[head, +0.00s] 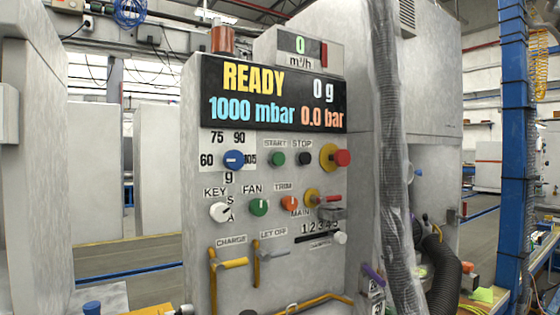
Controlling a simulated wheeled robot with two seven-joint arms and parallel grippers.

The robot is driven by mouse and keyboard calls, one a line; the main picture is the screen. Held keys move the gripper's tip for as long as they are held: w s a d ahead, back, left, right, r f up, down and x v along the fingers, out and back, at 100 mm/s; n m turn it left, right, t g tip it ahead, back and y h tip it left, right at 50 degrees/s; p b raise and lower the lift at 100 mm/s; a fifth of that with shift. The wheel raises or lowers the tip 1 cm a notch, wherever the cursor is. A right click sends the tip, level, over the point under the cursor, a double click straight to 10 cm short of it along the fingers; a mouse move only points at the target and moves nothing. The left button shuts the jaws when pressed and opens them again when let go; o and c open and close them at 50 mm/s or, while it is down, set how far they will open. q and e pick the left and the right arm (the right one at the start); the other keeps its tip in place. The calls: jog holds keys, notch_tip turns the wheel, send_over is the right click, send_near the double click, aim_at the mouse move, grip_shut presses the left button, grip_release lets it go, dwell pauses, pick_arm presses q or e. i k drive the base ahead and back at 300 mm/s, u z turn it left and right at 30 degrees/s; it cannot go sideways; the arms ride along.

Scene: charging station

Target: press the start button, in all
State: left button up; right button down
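The start button (278,159) is a small round green button under a START label on the upright grey control panel (335,255). Directly right of it is the black stop button (305,158) under a STOP label. A large red button (342,158) on a yellow collar is further right. The display (272,95) above reads READY, 0 g, 1000 mbar and 0.0 bar. Nothing covers the start button. Neither of my grippers is in view.
Yellow levers (230,264) stick out lower down. A grey corrugated hose (392,150) hangs right of the panel.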

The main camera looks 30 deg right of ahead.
aim_at(278, 159)
jog(key=u, duration=1.95)
jog(key=k, duration=1.3)
jog(key=z, duration=1.45)
jog(key=i, duration=0.85)
jog(key=z, duration=0.05)
